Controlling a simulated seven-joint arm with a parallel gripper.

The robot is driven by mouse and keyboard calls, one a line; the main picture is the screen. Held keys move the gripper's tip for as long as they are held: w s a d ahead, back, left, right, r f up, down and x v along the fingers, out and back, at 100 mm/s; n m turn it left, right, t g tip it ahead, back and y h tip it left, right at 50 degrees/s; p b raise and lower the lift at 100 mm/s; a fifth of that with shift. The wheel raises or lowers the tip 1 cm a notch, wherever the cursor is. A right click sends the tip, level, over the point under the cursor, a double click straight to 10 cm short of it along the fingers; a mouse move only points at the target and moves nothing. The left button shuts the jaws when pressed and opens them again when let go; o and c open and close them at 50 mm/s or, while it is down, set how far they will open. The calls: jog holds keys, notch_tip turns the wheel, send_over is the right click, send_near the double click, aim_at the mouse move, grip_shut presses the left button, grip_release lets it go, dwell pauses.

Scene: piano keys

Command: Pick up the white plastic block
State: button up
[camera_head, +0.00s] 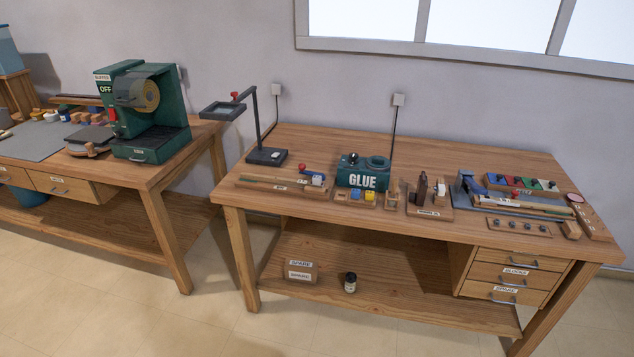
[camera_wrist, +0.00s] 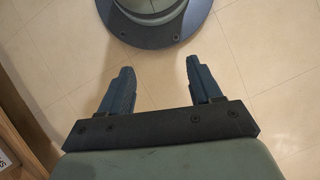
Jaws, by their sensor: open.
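I cannot pick out the white plastic block with certainty. A small white piece (camera_head: 441,188) stands on a wooden board on the right workbench, beside a dark brown upright tool. Another small pale piece (camera_head: 317,180) lies at the end of the long wooden tray, left of the glue pot. Both are too small to identify. My gripper (camera_wrist: 158,66) shows in the wrist view with its two dark fingers wide apart and nothing between them. It hangs over the tiled floor, away from the bench top. It is not in the head view.
The right workbench (camera_head: 460,160) holds a green glue pot (camera_head: 362,178), a magnifier stand (camera_head: 267,156), several small blocks and tools. Drawers (camera_head: 510,281) sit under its right end. A green buffer machine (camera_head: 150,115) stands on the left bench. Bare floor lies in front.

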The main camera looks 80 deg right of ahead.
jog(key=w+d+r+m+t, duration=0.2)
jog(key=w+d+r, duration=0.2)
jog(key=d, duration=0.5)
jog(key=w+d+r+m+t, duration=0.15)
jog(key=w+d+r, duration=0.25)
jog(key=d, duration=0.6)
notch_tip(320, 180, up, 48)
jog(key=m+t+h, duration=0.2)
jog(key=m+h, duration=0.5)
jog(key=m, duration=0.3)
send_over(317, 177)
jog(key=a, duration=0.5)
jog(key=shift+m+y, duration=0.4)
jog(key=shift+m, duration=0.05)
jog(key=x, duration=0.9)
jog(key=a+x, duration=0.1)
jog(key=x, duration=0.4)
jog(key=shift+s+f, duration=0.2)
jog(key=shift+f, duration=0.1)
jog(key=shift+c, duration=0.4)
